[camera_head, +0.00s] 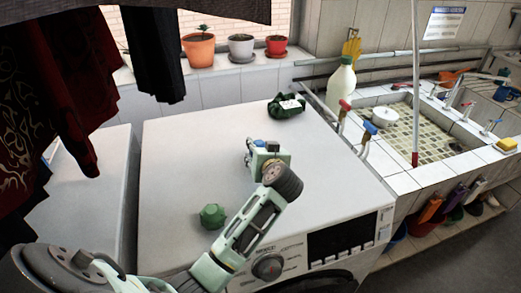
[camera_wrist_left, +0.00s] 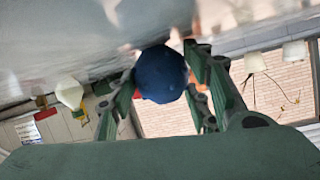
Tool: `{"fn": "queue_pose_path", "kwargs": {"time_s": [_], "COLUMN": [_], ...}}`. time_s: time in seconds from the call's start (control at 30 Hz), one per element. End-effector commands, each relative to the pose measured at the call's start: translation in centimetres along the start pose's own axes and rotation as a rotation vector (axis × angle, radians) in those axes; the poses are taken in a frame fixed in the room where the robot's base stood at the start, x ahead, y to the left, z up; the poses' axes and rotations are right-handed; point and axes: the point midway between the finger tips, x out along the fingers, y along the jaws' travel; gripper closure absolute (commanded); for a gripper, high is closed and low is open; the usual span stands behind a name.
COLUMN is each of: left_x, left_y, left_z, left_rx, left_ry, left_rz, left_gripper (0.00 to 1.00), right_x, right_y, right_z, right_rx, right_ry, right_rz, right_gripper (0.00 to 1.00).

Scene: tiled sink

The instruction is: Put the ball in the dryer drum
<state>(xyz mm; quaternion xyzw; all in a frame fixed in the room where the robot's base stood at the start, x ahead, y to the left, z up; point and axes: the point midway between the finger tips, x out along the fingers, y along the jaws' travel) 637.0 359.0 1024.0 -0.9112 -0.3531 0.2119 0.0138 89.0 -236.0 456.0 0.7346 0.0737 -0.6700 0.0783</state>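A blue ball (camera_wrist_left: 161,75) sits between the fingers of my left gripper (camera_wrist_left: 160,88) in the left wrist view, with a finger against each side. In the head view my left gripper (camera_head: 264,152) is above the white machine's top; only a little blue of the ball (camera_head: 259,143) shows there. The white front-loading machine (camera_head: 170,170) has a dial and a dark panel on its front. Its round door (camera_head: 335,283) shows only partly at the bottom edge, and the drum inside is hidden. My right gripper is not in view.
A green rounded object (camera_head: 212,216) and a dark green bundle (camera_head: 286,106) lie on the machine top. A bottle (camera_head: 341,85) and tiled sink (camera_head: 432,172) stand right. Dark clothes (camera_head: 60,90) hang left. Potted plants (camera_head: 199,50) line the sill.

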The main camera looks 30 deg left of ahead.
Motion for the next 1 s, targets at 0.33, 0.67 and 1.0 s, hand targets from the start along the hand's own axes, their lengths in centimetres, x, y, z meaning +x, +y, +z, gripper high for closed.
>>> {"fn": "queue_pose_path", "kwargs": {"time_s": [0.33, 0.67, 1.0], "left_x": [0.0, -2.1, -9.3], "left_y": [0.0, 0.1, 0.0], "left_z": [0.0, -0.2, -0.2], "left_rx": [0.000, -0.001, -0.003], "left_ry": [0.000, 0.000, -0.001], "left_rz": [0.000, 0.003, 0.002], "left_gripper": [0.38, 0.38, 0.38], "right_x": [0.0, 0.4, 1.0], "right_y": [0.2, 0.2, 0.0], "right_z": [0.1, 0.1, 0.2], "right_rx": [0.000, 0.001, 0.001], "right_ry": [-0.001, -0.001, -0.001], "right_rz": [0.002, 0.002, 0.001], "right_gripper": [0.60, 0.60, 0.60]}}
